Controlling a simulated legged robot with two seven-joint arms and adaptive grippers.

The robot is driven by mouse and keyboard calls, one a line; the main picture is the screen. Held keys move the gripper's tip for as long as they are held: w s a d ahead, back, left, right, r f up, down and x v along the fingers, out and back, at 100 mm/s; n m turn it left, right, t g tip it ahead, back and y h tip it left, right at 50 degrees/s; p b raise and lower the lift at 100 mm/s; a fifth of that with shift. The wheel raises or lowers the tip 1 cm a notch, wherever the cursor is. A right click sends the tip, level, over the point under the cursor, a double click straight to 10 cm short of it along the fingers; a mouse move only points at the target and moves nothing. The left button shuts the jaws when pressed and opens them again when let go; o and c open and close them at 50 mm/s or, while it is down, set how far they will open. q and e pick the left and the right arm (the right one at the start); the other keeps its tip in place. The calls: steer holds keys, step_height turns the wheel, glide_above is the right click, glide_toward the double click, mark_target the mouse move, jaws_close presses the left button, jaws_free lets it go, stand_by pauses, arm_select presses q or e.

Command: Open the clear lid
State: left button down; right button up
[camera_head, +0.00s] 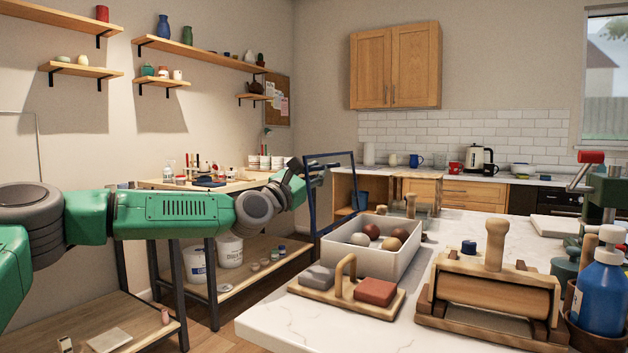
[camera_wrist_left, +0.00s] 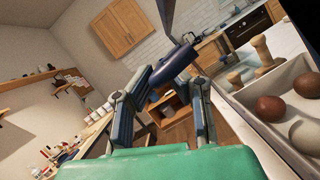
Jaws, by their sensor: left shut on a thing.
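The clear lid (camera_head: 354,155) has a dark blue frame and stands raised, roughly upright, at the left side of the white box (camera_head: 405,265). The box is open on top and holds several brown and pale balls (camera_head: 372,231). My left gripper (camera_head: 318,168) is at the upper left of the lid's frame and shut on the lid. In the left wrist view, a blue bar (camera_wrist_left: 174,72), seemingly the lid's handle or frame, lies at the fingertips. Whether the lid touches the box's rim is hard to tell. My right gripper is not in view.
In front of the box lies a wooden holder (camera_head: 345,300) with grey and reddish blocks. A wooden roller press (camera_head: 497,285) and a blue bottle (camera_head: 601,295) stand to the right. A shelf table (camera_head: 215,184) with pots is behind my left arm. The back right counter has some bare marble.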

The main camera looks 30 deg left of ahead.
arm_select(q)
steer(key=shift+d+r, duration=0.2)
steer(key=shift+r, duration=0.1)
steer(key=c, duration=1.9)
jaws_free()
steer(key=shift+a+f, duration=0.1)
steer(key=shift+a, duration=0.15)
steer(key=v, duration=1.2)
steer(key=shift+a+f, duration=0.25)
steer(key=shift+a, duration=0.3)
steer(key=shift+a+f, duration=0.1)
